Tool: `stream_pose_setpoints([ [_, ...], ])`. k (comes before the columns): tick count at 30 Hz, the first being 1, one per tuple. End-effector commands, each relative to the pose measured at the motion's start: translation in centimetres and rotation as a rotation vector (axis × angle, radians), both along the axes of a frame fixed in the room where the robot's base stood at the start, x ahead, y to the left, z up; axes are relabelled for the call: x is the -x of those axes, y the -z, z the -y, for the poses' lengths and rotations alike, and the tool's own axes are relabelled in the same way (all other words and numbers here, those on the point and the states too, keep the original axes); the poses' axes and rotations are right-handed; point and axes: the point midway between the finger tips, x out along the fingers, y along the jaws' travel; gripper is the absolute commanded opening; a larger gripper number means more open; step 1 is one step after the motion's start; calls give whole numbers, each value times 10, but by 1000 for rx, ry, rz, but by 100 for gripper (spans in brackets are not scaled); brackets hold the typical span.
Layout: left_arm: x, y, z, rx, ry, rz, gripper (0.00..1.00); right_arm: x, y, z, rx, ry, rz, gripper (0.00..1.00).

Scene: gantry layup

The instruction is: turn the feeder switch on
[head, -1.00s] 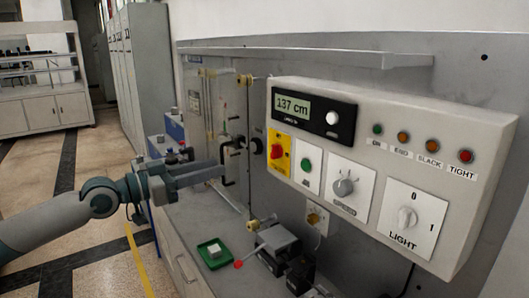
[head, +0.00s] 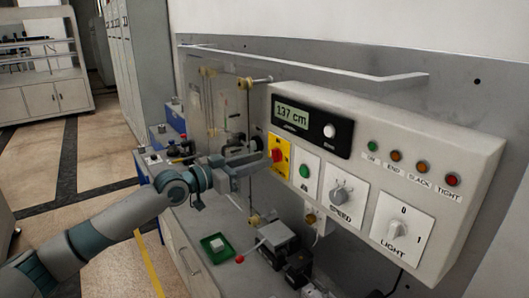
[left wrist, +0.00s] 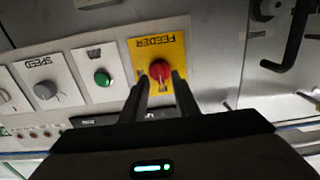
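The feeder switch is a red knob (head: 277,155) on a yellow plate at the left end of the control box. In the left wrist view the knob (left wrist: 160,71) sits on its yellow plate (left wrist: 142,48), whose FEEDER label appears upside down. My left gripper (head: 264,165) is at the front of the yellow plate. In the left wrist view its two fingers (left wrist: 161,82) are apart, with the knob between their tips. I cannot tell whether they touch it. My right gripper is in neither view.
A green button (head: 304,171), the speed knob (head: 341,196) and the light switch (head: 396,233) sit right of the feeder plate. A display (head: 292,116) reads 137 cm. A black hooked handle (left wrist: 292,45) is beside the box. A green tray (head: 214,246) lies on the bench below.

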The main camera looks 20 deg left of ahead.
Motion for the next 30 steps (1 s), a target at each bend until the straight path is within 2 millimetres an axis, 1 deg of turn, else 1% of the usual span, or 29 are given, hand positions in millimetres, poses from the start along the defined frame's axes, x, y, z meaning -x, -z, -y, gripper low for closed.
stream_pose_setpoints([
  [1, -6, -3, 4, 2, 0, -2, 28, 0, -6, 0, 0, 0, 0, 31],
  [6, -17, -1, 13, 1, 0, -1, 28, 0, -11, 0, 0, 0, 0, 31],
  [10, -20, 0, 15, 1, 0, -1, 28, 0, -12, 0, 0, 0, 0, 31],
  [18, -20, 1, 16, 1, 0, -1, 28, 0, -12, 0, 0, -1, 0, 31],
  [20, -20, 1, 15, 1, 0, -1, 14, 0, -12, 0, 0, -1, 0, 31],
  [21, -20, 1, 16, 1, 0, -1, 4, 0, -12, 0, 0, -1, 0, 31],
  [22, -20, 1, 15, 1, 0, -1, 0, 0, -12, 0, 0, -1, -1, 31],
  [30, -20, 1, 15, -3, 0, 2, 0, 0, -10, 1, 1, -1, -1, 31],
])
